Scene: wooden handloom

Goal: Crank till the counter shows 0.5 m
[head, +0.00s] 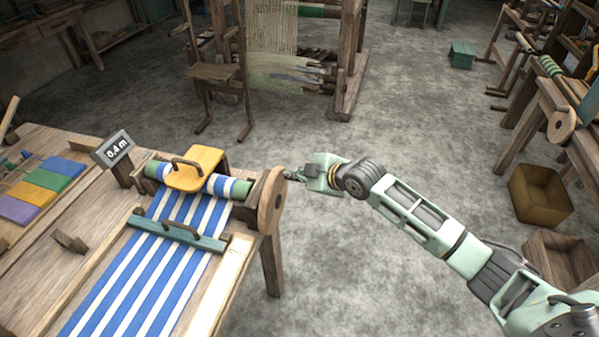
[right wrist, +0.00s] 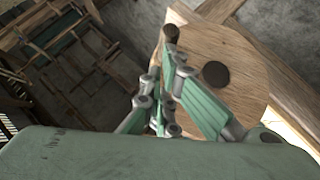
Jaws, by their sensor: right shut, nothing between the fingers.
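The counter (head: 113,149) is a small dark sign on a post and reads 0.4 m. The crank is a round wooden disc (head: 271,201) on the right end of the cloth roller. In the right wrist view the wooden disc (right wrist: 240,65) shows a dark hub and a dark peg (right wrist: 171,34) near its rim. My right gripper (head: 291,174) is at the disc's outer face, near its upper edge. Its fingers (right wrist: 165,92) are shut with nothing between them, close below the peg; I cannot tell whether they touch it. My left gripper is not in view.
Blue-and-white striped cloth (head: 150,270) runs up the loom table to the roller. A yellow block with a handle (head: 194,168) sits over the roller, and a teal bar (head: 180,236) crosses the cloth. The grey floor right of the disc is open around my arm.

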